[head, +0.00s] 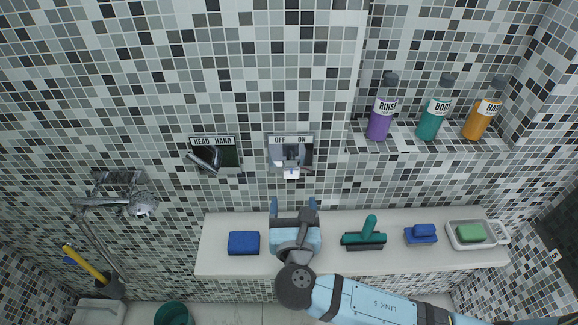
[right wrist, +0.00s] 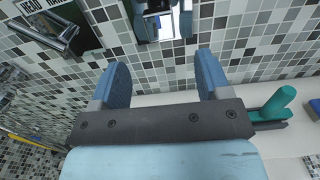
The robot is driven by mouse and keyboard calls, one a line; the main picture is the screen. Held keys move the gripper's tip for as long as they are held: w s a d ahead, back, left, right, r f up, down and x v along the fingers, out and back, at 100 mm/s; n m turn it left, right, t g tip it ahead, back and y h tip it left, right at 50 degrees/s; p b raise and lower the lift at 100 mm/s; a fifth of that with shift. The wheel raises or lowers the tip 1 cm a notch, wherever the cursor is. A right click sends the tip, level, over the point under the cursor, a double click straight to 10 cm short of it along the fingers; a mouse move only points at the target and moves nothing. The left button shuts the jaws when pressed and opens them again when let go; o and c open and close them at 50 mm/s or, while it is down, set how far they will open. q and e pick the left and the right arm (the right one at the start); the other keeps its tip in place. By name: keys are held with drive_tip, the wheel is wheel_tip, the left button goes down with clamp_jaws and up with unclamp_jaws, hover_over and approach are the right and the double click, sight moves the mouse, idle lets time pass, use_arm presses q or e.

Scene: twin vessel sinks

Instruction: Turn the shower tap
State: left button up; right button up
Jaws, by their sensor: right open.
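The shower tap (head: 291,157) is a lever on a grey wall plate marked OFF and ON, with a pale tip pointing down. Left of it, a second dark plate marked HEAD and HAND carries a chrome lever (head: 205,158). My right gripper (head: 293,203) is open and empty, just below the OFF/ON tap and apart from it, its fingers pointing up toward it. In the right wrist view the gap between the fingers (right wrist: 160,66) is empty, and the tap (right wrist: 163,28) shows beyond it, cut off at the top. My left gripper is out of view.
Below is a white ledge (head: 218,265) with a blue sponge (head: 244,243), a teal-handled squeegee (head: 369,230), a blue brush (head: 422,233) and a soap dish (head: 453,239). Several bottles stand on a tiled shelf (head: 405,148), upper right. A chrome shower head (head: 141,205) hangs left.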

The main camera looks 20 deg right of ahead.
sight(291, 172)
drive_tip(key=p+x, duration=0.1)
drive_tip(key=x, duration=0.9)
drive_tip(key=shift+p, duration=0.35)
drive_tip(key=shift+w+d+f, duration=0.1)
drive_tip(key=shift+w, duration=0.55)
drive_tip(key=c, duration=0.9)
